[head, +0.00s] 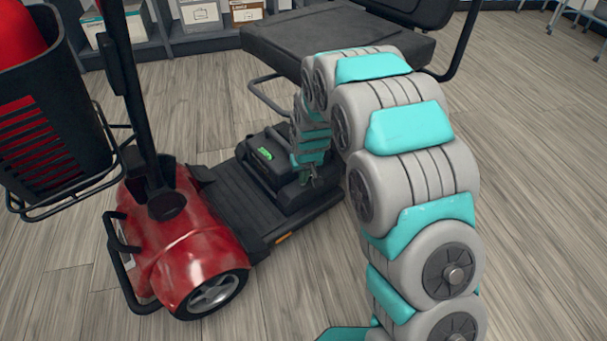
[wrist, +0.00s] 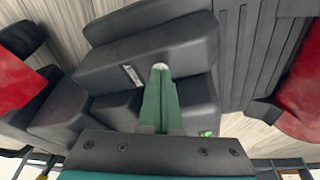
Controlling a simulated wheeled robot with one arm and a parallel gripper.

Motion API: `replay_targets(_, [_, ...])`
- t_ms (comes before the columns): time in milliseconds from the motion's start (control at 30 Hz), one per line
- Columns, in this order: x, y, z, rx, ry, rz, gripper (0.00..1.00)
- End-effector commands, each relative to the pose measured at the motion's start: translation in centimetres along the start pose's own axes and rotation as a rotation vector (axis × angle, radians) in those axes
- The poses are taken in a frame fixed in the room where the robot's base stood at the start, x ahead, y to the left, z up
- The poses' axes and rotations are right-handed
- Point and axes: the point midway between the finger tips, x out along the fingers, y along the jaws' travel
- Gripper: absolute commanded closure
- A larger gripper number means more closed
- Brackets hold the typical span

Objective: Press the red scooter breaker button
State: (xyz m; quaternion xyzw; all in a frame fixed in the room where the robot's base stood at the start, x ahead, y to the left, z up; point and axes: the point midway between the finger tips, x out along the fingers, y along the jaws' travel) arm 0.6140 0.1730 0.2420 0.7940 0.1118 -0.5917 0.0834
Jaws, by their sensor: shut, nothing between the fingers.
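The red scooter (head: 185,250) stands at the left in the head view, with a black deck and a black box (head: 262,165) under the seat. A small green-lit patch (head: 264,153) shows on the box. My gripper (head: 308,180) is at the near right end of this box, its fingers small and partly lost against the black. In the wrist view, my gripper (wrist: 160,68) is shut and empty, its tips over the black casing (wrist: 150,50), just right of a small pale plate (wrist: 132,76). I cannot make out the breaker button. I cannot tell whether the tips touch the casing.
The scooter's black seat (head: 335,42) overhangs the box, close behind my arm. The tiller with a basket (head: 50,125) rises at the left. Shelves with boxes (head: 200,14) stand at the back. The wood floor (head: 540,190) at the right is clear.

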Motion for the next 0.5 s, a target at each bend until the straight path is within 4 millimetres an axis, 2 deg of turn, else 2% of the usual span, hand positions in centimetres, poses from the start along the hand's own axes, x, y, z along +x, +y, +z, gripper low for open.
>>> replay_targets(133, [1.2, 0.0, 0.6, 0.0, -0.006, 0.0, 1.0])
replay_targets(500, [1.6, 0.0, 1.0, 0.0, -0.016, 0.0, 1.0])
